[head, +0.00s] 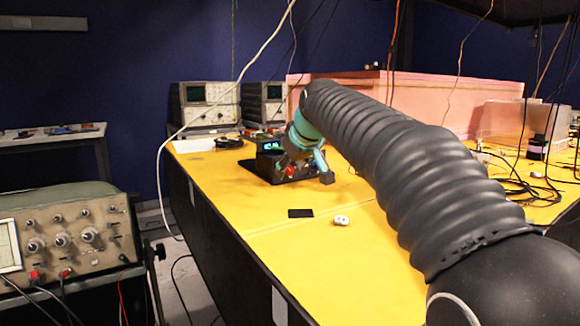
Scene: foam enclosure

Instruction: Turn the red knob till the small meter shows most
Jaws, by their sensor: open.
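A dark box (276,176) stands on the yellow table (310,262), with a red knob (291,170) low on its near side. A small meter (271,146) with a lit cyan display sits on top of it; its reading is too small to make out. My gripper (308,172) is open and empty, right at the box with its fingers by the red knob. I cannot tell whether a finger touches the knob. My gripper and arm hide part of the box's right side.
A dark flat piece (300,213) and a small white item (341,220) lie on the table in front of the box. Oscilloscopes (208,104) stand at the back left. A pink foam wall (420,98) and a clear box (505,122) stand behind. Loose cables lie at the right.

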